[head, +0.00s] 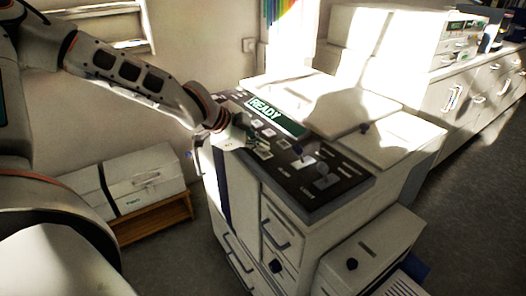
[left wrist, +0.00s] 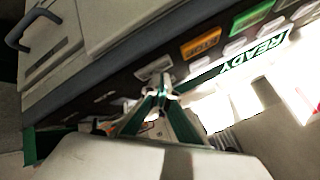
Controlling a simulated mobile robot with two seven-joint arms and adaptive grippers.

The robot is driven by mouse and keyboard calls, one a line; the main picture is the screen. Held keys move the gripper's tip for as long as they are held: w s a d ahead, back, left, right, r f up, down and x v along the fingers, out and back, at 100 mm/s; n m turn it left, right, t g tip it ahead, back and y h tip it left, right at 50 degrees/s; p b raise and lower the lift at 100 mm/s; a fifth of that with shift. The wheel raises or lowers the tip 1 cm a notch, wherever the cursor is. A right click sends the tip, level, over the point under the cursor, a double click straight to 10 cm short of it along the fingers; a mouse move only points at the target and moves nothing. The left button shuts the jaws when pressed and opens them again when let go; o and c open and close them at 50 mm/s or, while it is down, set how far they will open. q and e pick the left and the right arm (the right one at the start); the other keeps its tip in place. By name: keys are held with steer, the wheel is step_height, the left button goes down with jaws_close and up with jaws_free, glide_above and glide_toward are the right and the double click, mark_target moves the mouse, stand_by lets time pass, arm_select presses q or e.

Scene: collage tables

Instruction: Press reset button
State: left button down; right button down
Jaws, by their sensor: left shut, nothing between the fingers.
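The copier's dark control panel (head: 305,170) carries a green display (head: 280,116) reading "READY" and several pale buttons. In the left wrist view the display (left wrist: 262,50) appears upside down. That view also shows a green button (left wrist: 254,14), an orange button (left wrist: 201,44) and a whitish button (left wrist: 154,68) in a row. The button labels are too small to read, so I cannot tell which is reset. My left gripper (head: 252,143) is shut and empty at the panel's left part. Its fingertips (left wrist: 162,94) appear close to the whitish button; contact is unclear. My right gripper is out of view.
The copier's pale lid (head: 345,110) lies behind the panel. Drawers with handles (head: 275,232) are on its front. A white box (head: 130,185) on a low wooden stand is at left. A smaller white unit (head: 375,245) stands at lower right. Dark floor is open at right.

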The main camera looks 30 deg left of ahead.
mark_target(261, 153)
arm_select(q)
steer(key=shift+r+p, duration=0.45)
steer(key=shift+r, duration=0.35)
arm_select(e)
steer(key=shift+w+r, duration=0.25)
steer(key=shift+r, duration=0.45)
